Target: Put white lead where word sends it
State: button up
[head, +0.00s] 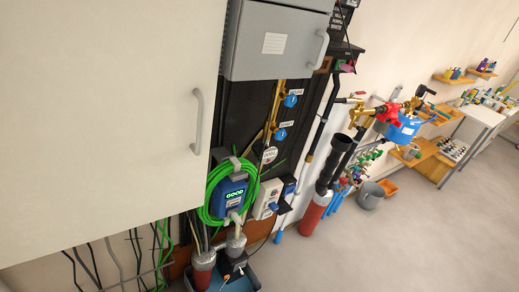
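A blue box (229,194) in the middle of the head view has a lit display that reads "GOOD". A coiled green cable (213,183) hangs around it. A whitish plug-like piece (235,218) sits at the box's lower edge; I cannot tell if it is the white lead. A small white box (267,199) is just right of the blue box. Two round blue fittings, an upper one (291,101) and a lower one (281,134), are on the dark panel, each with a small white label too small to read surely. My gripper is not in view.
A large pale cabinet door (105,120) with a grey handle fills the left. A grey cabinet (275,42) hangs above the panel. Dark and green cables hang below. Red, blue and brass valves (398,122) stand out at right. Open grey floor (410,235) lies at lower right.

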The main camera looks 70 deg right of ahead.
aim_at(238, 219)
jog(key=z, duration=1.6)
jog(key=k, duration=0.55)
jog(key=i, duration=0.55)
jog(key=u, duration=0.1)
